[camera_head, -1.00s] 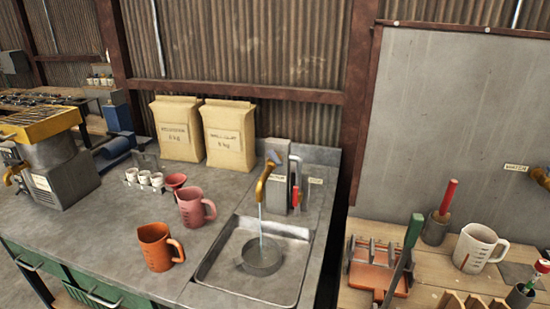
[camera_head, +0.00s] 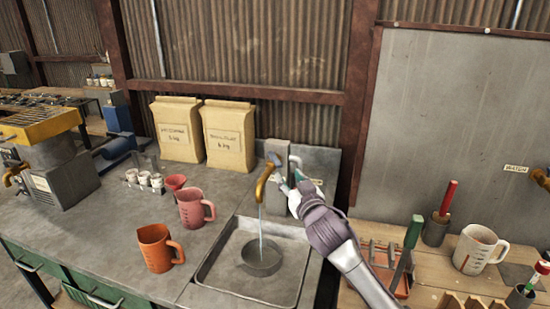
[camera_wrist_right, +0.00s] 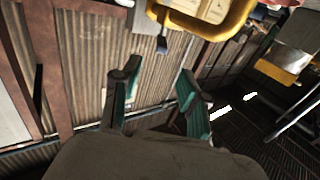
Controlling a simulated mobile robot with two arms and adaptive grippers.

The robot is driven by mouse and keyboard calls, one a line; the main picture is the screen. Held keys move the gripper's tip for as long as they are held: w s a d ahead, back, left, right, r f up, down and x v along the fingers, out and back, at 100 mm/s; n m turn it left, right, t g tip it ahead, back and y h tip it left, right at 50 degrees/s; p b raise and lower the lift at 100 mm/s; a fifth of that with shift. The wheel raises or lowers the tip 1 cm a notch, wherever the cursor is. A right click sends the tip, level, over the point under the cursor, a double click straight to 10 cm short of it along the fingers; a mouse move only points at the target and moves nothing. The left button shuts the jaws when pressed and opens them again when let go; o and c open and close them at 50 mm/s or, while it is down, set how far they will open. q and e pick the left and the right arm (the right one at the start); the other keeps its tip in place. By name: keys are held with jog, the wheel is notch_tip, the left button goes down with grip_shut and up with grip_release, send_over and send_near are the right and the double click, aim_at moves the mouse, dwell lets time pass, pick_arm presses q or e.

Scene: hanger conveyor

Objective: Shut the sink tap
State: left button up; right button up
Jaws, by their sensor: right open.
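The brass sink tap (camera_head: 263,183) stands at the back of the sink (camera_head: 203,271). A stream of water (camera_head: 262,222) runs from its spout into a round grey vessel (camera_head: 262,263) in the basin. My right gripper (camera_head: 297,181) is open at the tap's right side, in front of the grey tap block, and covers the red part and the label seen there earlier. In the right wrist view the two green-padded fingers (camera_wrist_right: 158,88) are apart with nothing between them. A yellow curved piece (camera_wrist_right: 205,28) shows beyond them. Contact with the tap cannot be told. My left gripper is not in view.
A pink jug (camera_head: 193,209) and an orange jug (camera_head: 158,249) stand left of the sink. Two paper bags (camera_head: 228,138) stand behind them against the wall. A wooden bench with tools and a white jug (camera_head: 478,252) is at right.

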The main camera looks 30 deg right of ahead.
aim_at(272, 154)
jog(key=p+x, duration=0.2)
jog(key=x, duration=0.9)
jog(key=shift+w+p, duration=0.1)
jog(key=shift+p, duration=0.2)
jog(key=shift+w+d, duration=0.2)
jog(key=shift+w, duration=0.5)
grip_shut()
